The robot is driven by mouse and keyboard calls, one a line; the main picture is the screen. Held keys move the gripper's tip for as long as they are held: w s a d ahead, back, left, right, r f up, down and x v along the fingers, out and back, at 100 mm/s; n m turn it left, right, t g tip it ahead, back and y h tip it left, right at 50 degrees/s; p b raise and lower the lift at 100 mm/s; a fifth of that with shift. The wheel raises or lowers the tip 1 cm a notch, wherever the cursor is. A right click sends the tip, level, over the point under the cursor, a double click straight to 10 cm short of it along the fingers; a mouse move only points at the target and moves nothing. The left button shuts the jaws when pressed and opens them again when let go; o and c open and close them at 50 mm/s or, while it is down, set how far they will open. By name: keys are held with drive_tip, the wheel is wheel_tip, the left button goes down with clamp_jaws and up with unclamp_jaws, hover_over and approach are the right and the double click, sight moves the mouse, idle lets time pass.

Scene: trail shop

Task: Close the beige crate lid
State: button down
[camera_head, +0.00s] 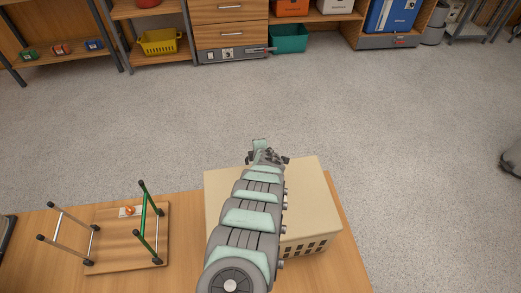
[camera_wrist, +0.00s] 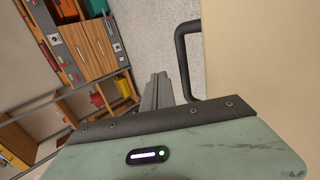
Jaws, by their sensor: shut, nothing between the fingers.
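The beige crate (camera_head: 305,246) stands on the wooden table, its slotted front wall showing at the right. Its beige lid (camera_head: 312,190) lies over the top and looks about flat; I cannot tell whether it sits fully flush. My arm hides the lid's middle. My gripper (camera_head: 260,146) is beyond the lid's far edge. In the wrist view the gripper's fingers (camera_wrist: 157,90) are together and empty. A dark bent handle (camera_wrist: 184,62) is just right of them, at the edge of the plain beige lid surface (camera_wrist: 262,70). I cannot tell whether the fingers touch the handle.
A small wooden board with metal and green legs (camera_head: 118,240) lies on the table (camera_head: 190,215) left of the crate. Open grey floor (camera_head: 200,120) lies beyond the table. Shelves with a yellow basket (camera_head: 160,41) and a teal bin (camera_head: 288,38) stand along the back.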

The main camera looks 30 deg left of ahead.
drive_tip(key=shift+w+a+f+b, duration=0.1)
drive_tip(key=shift+a+f+b, duration=0.05)
drive_tip(key=shift+f+b, duration=0.7)
drive_tip(key=shift+f, duration=0.1)
wheel_tip(320, 180, up, 14)
drive_tip(key=w+a+p, duration=0.1)
drive_tip(key=p, duration=0.4)
drive_tip(key=shift+w+a+f+p, duration=0.15)
drive_tip(key=shift+w+a+p, duration=0.2)
drive_tip(key=shift+w+a, duration=0.05)
drive_tip(key=shift+w, duration=0.1)
